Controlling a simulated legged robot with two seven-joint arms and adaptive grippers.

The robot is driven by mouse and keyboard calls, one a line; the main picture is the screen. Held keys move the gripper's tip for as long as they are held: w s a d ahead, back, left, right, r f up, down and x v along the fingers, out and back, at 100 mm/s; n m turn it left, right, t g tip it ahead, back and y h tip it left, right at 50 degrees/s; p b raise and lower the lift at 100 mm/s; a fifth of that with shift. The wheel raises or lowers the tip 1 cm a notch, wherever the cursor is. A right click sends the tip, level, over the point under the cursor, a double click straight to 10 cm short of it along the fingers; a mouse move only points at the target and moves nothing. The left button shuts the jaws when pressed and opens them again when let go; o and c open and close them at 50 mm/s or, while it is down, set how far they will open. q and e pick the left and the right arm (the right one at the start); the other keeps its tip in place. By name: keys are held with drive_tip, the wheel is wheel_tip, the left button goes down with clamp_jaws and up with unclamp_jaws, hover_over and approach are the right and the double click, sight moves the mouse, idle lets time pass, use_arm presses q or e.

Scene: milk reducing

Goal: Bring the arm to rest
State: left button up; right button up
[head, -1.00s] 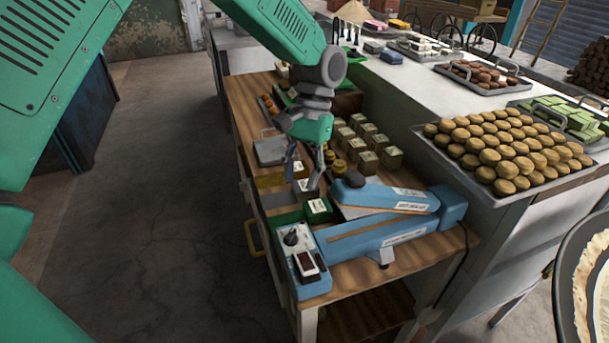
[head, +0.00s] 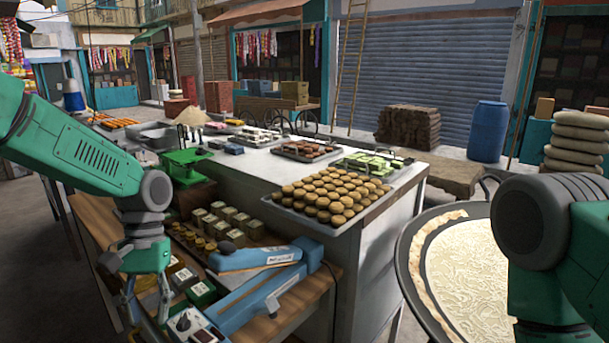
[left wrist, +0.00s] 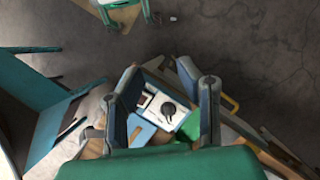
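My left gripper (head: 148,298) hangs fingers-down by the front left of the wooden bench (head: 95,225), beside the blue sealer (head: 265,285). In the left wrist view my left gripper (left wrist: 168,85) has its two fingers apart with nothing held between them. The sealer's control box (left wrist: 165,108), with a black knob, shows between and beyond the fingers. My right arm (head: 565,240) shows at the right edge of the head view; its gripper is out of view.
Green-topped boxes (head: 202,292) stand beside my left gripper. Several small boxes (head: 255,229) sit behind the sealer. A white counter (head: 240,170) holds a tray of round brown sweets (head: 325,200). A wide pan (head: 405,270) lies near my right arm. Open floor is at the left.

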use_arm(q)
drive_tip(key=s+d+f+t+b, duration=0.15)
drive_tip(key=s+f+b, duration=0.35)
drive_tip(key=f, duration=0.9)
drive_tip(key=s+d+f+t+b, duration=0.1)
drive_tip(key=s+d+f+b, duration=0.15)
drive_tip(key=s+f, duration=0.8)
drive_tip(key=s+a+f+t+b, duration=0.1)
drive_tip(key=s+a+f+b, duration=0.1)
drive_tip(key=s+f, duration=0.4)
drive_tip(key=s+a+f+m+t+b, duration=0.1)
drive_tip(key=s+a+f+b, duration=0.2)
drive_tip(key=s+f+b, duration=0.2)
wheel_tip(320, 180, down, 4)
drive_tip(key=shift+s+f+m+t, duration=0.1)
drive_tip(key=shift+s+m+t, duration=0.25)
drive_tip(key=shift+s, duration=0.75)
use_arm(e)
wheel_tip(320, 180, down, 15)
drive_tip(key=shift+s, duration=0.25)
